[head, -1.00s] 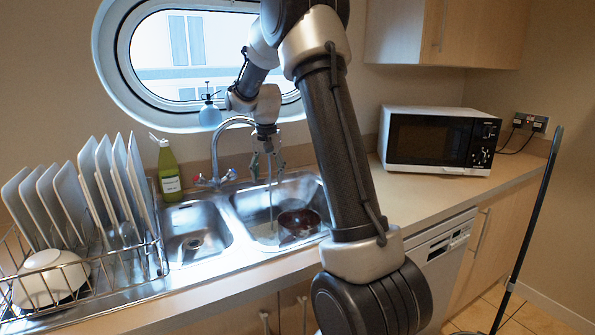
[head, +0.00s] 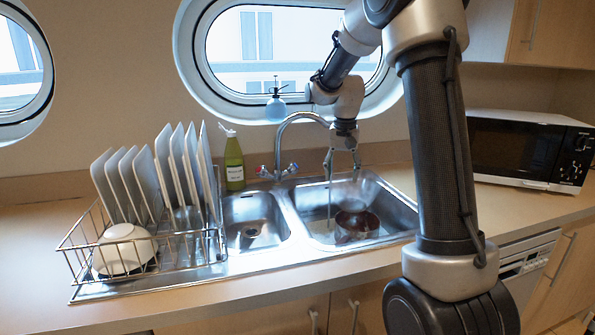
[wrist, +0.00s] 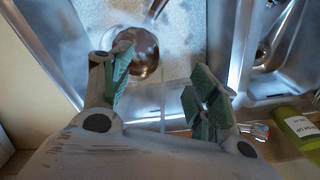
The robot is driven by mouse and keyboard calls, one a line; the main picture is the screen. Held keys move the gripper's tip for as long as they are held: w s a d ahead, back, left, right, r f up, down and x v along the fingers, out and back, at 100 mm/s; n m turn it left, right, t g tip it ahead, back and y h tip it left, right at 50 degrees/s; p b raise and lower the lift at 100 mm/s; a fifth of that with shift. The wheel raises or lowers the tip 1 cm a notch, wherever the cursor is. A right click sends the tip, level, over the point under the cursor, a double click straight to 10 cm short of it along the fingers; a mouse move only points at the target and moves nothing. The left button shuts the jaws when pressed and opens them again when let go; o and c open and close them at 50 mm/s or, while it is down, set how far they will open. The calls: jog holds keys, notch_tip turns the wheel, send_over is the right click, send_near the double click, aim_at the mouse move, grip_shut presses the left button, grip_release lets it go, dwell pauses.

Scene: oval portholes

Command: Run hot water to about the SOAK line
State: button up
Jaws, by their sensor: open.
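A dark reddish pot (head: 357,226) sits in the larger sink basin (head: 395,205); in the wrist view its round body (wrist: 138,52) and handle (wrist: 156,8) show. The tap's curved spout (head: 296,118) runs a thin stream of water (head: 329,200) into that basin, left of the pot. Two tap handles (head: 278,172) with small coloured ends are at the spout's foot; one handle (wrist: 258,130) also shows in the wrist view. My gripper (head: 342,165) is open and empty above the basin, close to the spout. I cannot make out a SOAK line or the water level.
A wire rack (head: 150,260) with plates and a white bowl (head: 123,248) stands left of the small basin (head: 252,222). A green bottle (head: 234,162) stands behind it. A blue spray bottle (head: 276,104) is on the sill. A microwave (head: 525,150) is at right. Pale wisps show over the basin.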

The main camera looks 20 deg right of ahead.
aim_at(260, 169)
jog(key=w+a+f+n, duration=0.1)
jog(key=w+a+n, duration=0.1)
jog(key=a, duration=0.2)
jog(key=w+a+f+n+h, duration=0.1)
jog(key=w+a+f+n, duration=0.1)
jog(key=a, duration=0.3)
jog(key=w+a+f+n, duration=0.1)
jog(key=w+a+n, duration=0.1)
jog(key=w+a, duration=0.2)
jog(key=shift+w+a+f+h, duration=0.2)
jog(key=shift+a+f+h, duration=0.1)
jog(key=w+a+r+n+t, duration=0.1)
jog(key=w+a+n, duration=0.1)
jog(key=w+n, duration=0.2)
jog(key=w+a+r+n+t, duration=0.1)
jog(key=w+a+n+t, duration=0.1)
jog(key=w+n, duration=0.2)
jog(key=w+a+r+n+t+h, duration=0.1)
jog(key=w+a+r+n+t, duration=0.1)
jog(key=w+a+n, duration=0.1)
jog(key=shift+w+n, duration=0.5)
jog(key=shift+w, duration=0.35)
jog(key=shift+w+a+f+n, duration=0.2)
jog(key=shift+w+n, duration=0.1)
jog(key=shift+n, duration=0.3)
jog(key=x, duration=0.7)
jog(key=shift+d, duration=0.15)
jog(key=c, duration=1)
